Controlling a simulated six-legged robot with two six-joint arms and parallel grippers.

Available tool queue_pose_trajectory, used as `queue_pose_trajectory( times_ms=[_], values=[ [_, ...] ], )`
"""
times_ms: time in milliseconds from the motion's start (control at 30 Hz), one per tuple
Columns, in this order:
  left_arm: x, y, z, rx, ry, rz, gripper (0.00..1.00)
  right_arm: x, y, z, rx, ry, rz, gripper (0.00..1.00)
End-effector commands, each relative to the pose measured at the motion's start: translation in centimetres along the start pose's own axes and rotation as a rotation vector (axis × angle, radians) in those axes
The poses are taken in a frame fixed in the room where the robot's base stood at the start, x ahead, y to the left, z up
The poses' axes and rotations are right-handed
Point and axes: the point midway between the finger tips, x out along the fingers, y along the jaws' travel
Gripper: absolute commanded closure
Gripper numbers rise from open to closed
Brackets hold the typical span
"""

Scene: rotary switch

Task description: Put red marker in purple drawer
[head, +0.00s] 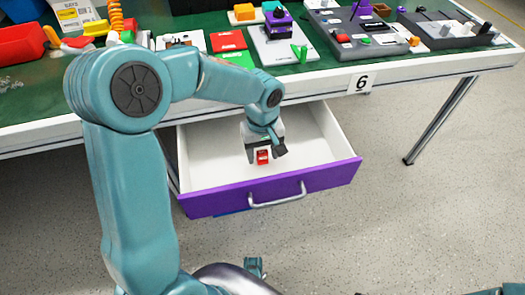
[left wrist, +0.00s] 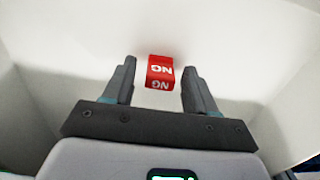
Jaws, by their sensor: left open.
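The red marker (head: 263,157), a small red block with white "NG" lettering, is inside the open purple drawer (head: 325,178). It also shows in the left wrist view (left wrist: 160,71), between the fingertips with a gap on each side. My left gripper (head: 265,148) is open and reaches down into the drawer at the marker. Whether the marker rests on the drawer floor is hard to tell. The drawer has a white inside, a purple front and a silver handle. My right gripper is not in view.
The drawer hangs under a green-topped table (head: 140,99) with a white edge and a "6" label. Red bins, colored blocks and several switch panels (head: 355,38) stand on the table. White drawer walls surround my left gripper. The grey floor in front is mostly clear.

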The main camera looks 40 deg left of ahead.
Motion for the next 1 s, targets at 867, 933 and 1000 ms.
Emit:
queue_pose_trajectory(
  times_ms=[867,933,1000],
  values=[
    [-12.0,0.0,0.0,0.000,0.001,0.001,0.43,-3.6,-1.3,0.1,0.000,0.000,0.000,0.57],
    [-12.0,0.0,0.0,0.000,0.001,0.001,0.43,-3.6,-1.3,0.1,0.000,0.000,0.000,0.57],
    [-11.9,0.0,0.0,0.000,0.001,0.001,0.43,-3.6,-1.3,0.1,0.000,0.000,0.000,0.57]
  ],
)
